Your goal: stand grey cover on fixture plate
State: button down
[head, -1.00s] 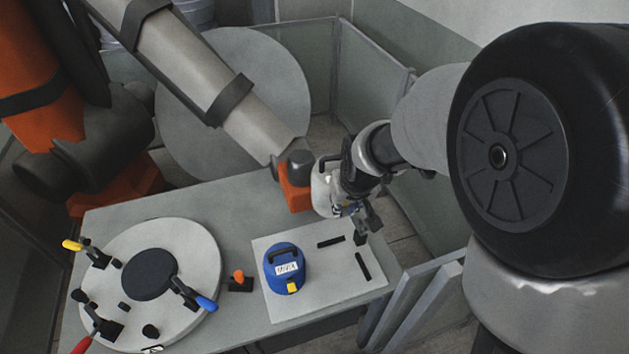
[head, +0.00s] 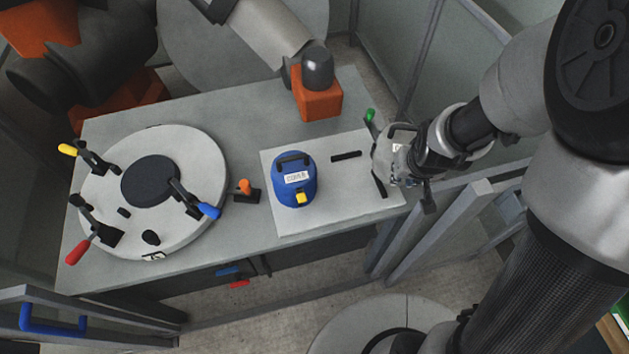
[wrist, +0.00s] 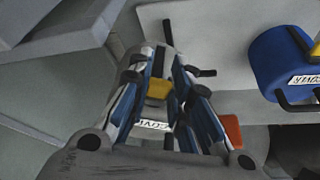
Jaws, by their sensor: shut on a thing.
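The grey cover (head: 382,156) is in my gripper (head: 402,152) at the right of the head view, over or just beside the right edge of the flat pale plate (head: 340,205). Its label (wrist: 152,125) and yellow tab (wrist: 158,88) show between the fingers in the wrist view; the fingers hide much of it. The blue cover (head: 296,172) stands on that plate, with a black strip (head: 346,156) to its right. A round pale plate (head: 205,160) with several clamps lies at the left. I cannot tell which plate is called the fixture plate.
An orange-handled clamp (head: 247,190) stands between the two plates. An orange block with a dark dome (head: 318,98) stands at the table's back. A green knob (head: 370,115) shows behind the grey cover. Grey frame rails (head: 440,210) run close to the table's right end.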

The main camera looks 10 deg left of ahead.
aim_at(351, 182)
jog(key=k+l+u, duration=0.25)
jog(key=k+l, duration=0.3)
jog(key=k, duration=0.15)
jog(key=l, duration=0.35)
jog(key=i, duration=0.1)
